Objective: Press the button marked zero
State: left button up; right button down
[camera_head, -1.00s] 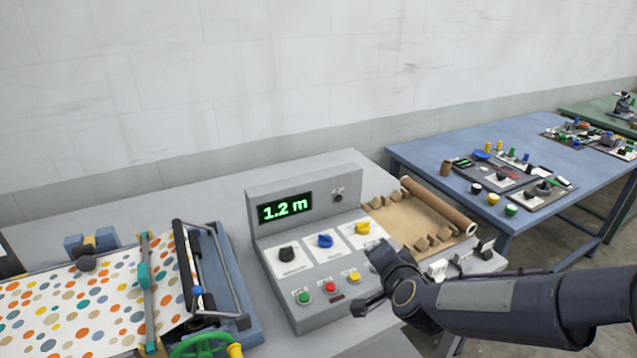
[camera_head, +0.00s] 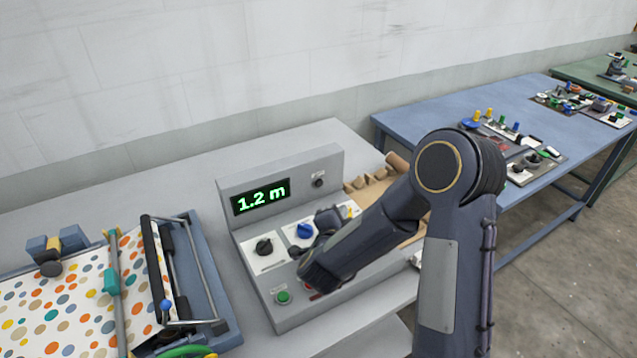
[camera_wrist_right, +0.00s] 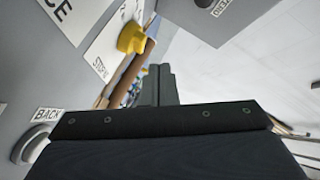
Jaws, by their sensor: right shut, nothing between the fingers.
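The grey control console (camera_head: 330,167) stands on the bench with a green display (camera_head: 261,197) reading "1.2 m". On its front row a green button (camera_head: 283,297) shows; a bit of red beside it is mostly covered by my right arm. No label in the head view is readable, so I cannot tell which button is marked zero. My right gripper (camera_head: 327,220) is over the console's upper panel, partly hidden by my arm. In the right wrist view its fingers (camera_wrist_right: 158,85) are shut and empty, near a yellow knob (camera_wrist_right: 131,38). My left gripper is not in view.
The console also carries a black knob (camera_head: 264,247), a blue knob (camera_head: 304,231) and a small dark switch (camera_head: 318,180). A "BACK" label (camera_wrist_right: 47,114) shows in the wrist view. A dotted-sheet machine (camera_head: 60,300) is left; a brown roll (camera_head: 397,163) is behind my arm.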

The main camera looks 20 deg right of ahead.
aim_at(319, 183)
jog(key=shift+w+a+r, duration=0.1)
jog(key=shift+w, duration=0.6)
jog(key=w, duration=0.2)
jog(key=w+p, duration=0.1)
jog(key=w, duration=0.2)
jog(key=shift+w+a, duration=0.3)
jog(key=shift+a, duration=0.05)
jog(key=shift+w+a, duration=0.15)
jog(key=shift+w, duration=0.65)
jog(key=shift+w, duration=0.1)
dwell(0.5)
jog(key=shift+w, duration=0.35)
jog(key=shift+w+a+b, duration=0.1)
jog(key=shift+w+b, duration=0.25)
dwell(0.5)
jog(key=shift+s, duration=0.1)
jog(key=shift+s+b, duration=0.35)
jog(key=shift+s, duration=0.35)
